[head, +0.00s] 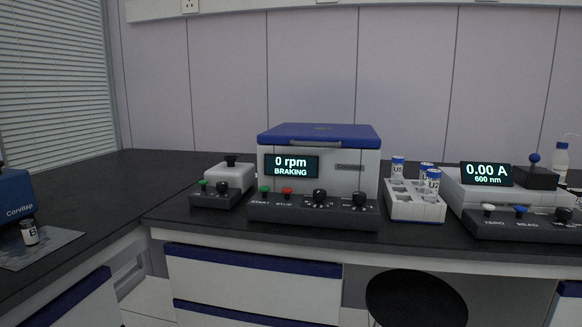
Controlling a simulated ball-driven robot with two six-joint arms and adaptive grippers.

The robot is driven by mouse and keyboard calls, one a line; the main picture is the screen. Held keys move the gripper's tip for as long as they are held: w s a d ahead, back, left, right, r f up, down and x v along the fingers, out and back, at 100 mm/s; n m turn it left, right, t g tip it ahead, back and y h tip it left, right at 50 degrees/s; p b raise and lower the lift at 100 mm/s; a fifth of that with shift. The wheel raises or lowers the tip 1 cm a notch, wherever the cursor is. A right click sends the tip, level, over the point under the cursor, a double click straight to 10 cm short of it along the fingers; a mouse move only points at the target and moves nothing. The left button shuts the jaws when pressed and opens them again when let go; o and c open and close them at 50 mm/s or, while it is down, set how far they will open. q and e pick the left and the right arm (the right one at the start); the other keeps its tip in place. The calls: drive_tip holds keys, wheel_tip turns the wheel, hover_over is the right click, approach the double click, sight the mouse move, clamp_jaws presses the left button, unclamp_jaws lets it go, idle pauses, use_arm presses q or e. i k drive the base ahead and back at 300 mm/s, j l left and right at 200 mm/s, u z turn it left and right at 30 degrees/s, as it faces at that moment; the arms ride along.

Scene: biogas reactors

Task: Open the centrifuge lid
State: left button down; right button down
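The centrifuge (350,170) stands on the dark bench in the middle of the head view. It is a white box with a blue lid (318,131) on top, and the lid is closed. A grey handle bar (316,143) runs along the lid's front edge. Its display (291,166) reads "0 rpm BRAKING". The control panel (313,213) in front carries a green START button (265,190), a red STOP button (287,191) and two black knobs. Neither of my grippers shows in the head view.
A small white device (231,177) with its own panel stands left of the centrifuge. A white rack (416,209) with blue-capped vials stands right, then a photometer (486,175) reading 0.00 A. A vial (29,233) sits at far left. A black stool (415,298) stands before the bench.

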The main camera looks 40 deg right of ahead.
sight(296, 135)
drive_tip(key=z, duration=1.3)
